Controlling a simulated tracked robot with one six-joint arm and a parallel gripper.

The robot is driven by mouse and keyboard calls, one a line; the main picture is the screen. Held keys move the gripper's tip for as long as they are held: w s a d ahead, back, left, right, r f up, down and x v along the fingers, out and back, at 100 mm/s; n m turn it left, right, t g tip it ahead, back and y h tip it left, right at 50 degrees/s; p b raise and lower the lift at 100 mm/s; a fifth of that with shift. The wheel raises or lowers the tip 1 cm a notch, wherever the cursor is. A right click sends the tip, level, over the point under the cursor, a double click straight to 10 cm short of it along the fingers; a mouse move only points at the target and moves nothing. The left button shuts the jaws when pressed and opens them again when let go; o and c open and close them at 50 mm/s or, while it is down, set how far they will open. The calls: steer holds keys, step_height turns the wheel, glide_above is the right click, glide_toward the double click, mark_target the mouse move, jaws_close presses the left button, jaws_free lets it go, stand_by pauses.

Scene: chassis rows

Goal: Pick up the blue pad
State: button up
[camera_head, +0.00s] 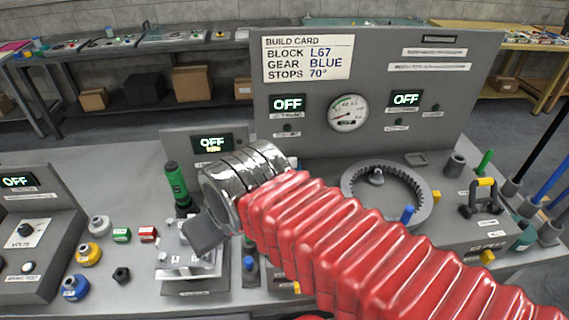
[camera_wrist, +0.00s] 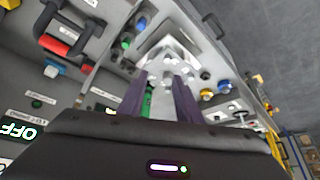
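I cannot tell for sure which part is the blue pad. A blue round piece (camera_head: 75,287) lies at the front left of the bench, near a yellow one (camera_head: 88,253). A blue round piece also shows in the wrist view (camera_wrist: 223,86). My gripper (camera_head: 200,236) hangs above the bench, right of these round pieces, over a small metal fixture (camera_head: 190,266). In the wrist view my gripper (camera_wrist: 160,92) has its two dark fingers apart. A green-handled tool (camera_wrist: 147,101) shows between them, and I see nothing held.
A green tool (camera_head: 175,182) stands upright behind the fixture. Small green (camera_head: 122,235) and red (camera_head: 147,234) blocks lie left of it. A grey ring gear (camera_head: 350,187) and a panel with a gauge (camera_head: 347,113) are at the right and back. A control box (camera_head: 40,235) is at far left.

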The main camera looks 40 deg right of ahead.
steer(key=shift+o, duration=0.2)
steer(key=o, duration=0.3)
steer(key=shift+w+d+r, duration=0.15)
steer(key=shift+w+d, duration=0.05)
steer(key=shift+d, duration=0.05)
steer(key=o, duration=0.6)
steer(key=w+d, duration=0.1)
steer(key=d, duration=0.1)
steer(key=w+d+r+m, duration=0.1)
steer(key=w+d, duration=0.1)
steer(key=w+d+m+h, duration=0.1)
steer(key=d, duration=0.1)
steer(key=shift+w+d+r, duration=0.15)
steer(key=shift+w+r, duration=0.15)
steer(key=shift+w, duration=0.05)
steer(key=m+g+h, duration=0.2)
steer(key=m, duration=0.3)
glide_toward(291, 160)
step_height(291, 160, up, 3)
steer(key=shift+s, duration=0.45)
steer(key=shift+f, duration=0.1)
steer(key=x, duration=0.8)
steer(key=shift+a+f, duration=0.1)
steer(key=shift+a, duration=0.15)
steer(key=shift+w+f, duration=0.1)
steer(key=shift+f, duration=0.05)
